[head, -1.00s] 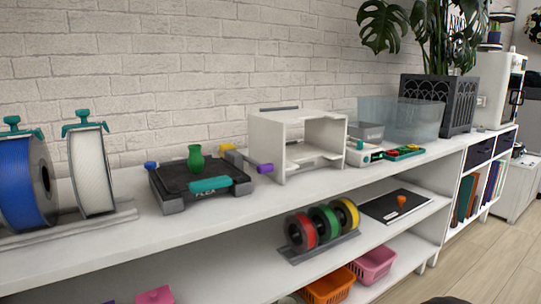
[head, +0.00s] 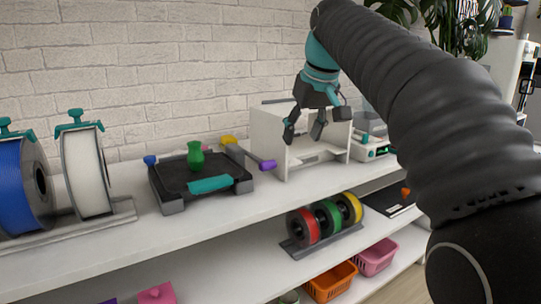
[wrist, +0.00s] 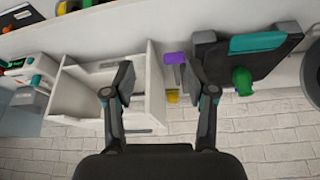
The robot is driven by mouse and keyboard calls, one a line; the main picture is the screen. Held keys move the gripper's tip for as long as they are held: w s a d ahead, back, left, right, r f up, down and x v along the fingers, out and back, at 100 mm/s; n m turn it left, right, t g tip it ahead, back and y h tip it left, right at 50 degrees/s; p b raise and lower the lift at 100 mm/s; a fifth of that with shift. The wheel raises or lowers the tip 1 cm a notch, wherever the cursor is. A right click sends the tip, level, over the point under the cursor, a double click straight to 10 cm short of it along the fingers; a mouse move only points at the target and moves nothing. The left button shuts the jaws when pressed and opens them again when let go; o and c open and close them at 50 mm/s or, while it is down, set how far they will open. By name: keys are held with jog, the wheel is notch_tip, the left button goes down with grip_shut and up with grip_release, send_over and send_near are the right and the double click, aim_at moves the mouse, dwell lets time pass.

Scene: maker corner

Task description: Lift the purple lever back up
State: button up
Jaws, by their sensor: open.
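The purple lever (head: 268,165) sticks out low between the black printer bed and the white open box in the head view. In the wrist view the purple lever (wrist: 175,58) lies between my open fingers, nearer the right one, with a yellow piece (wrist: 172,96) close to it. My gripper (head: 304,138) is open and empty in front of the white box (head: 268,135), above and right of the lever in the head view. In the wrist view my gripper (wrist: 160,78) has its fingers spread apart. I see no contact with the lever.
The black bed (head: 170,185) with a green vase (head: 195,155) and teal handle (head: 210,184) stands left of the lever. White and blue spools (head: 88,170) stand further left. Coloured spools (head: 328,219) sit on the lower shelf. The brick wall (head: 200,60) is behind.

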aim_at(269, 162)
jog(key=w+a+r+n, duration=0.2)
jog(key=w+a, duration=0.3)
jog(key=w, duration=0.1)
jog(key=shift+y, duration=0.3)
jog(key=x, duration=1.3)
jog(key=shift+s+d+f+b, duration=0.1)
jog(key=shift+s+f+b, duration=0.1)
jog(key=shift+s+b, duration=0.15)
grip_shut()
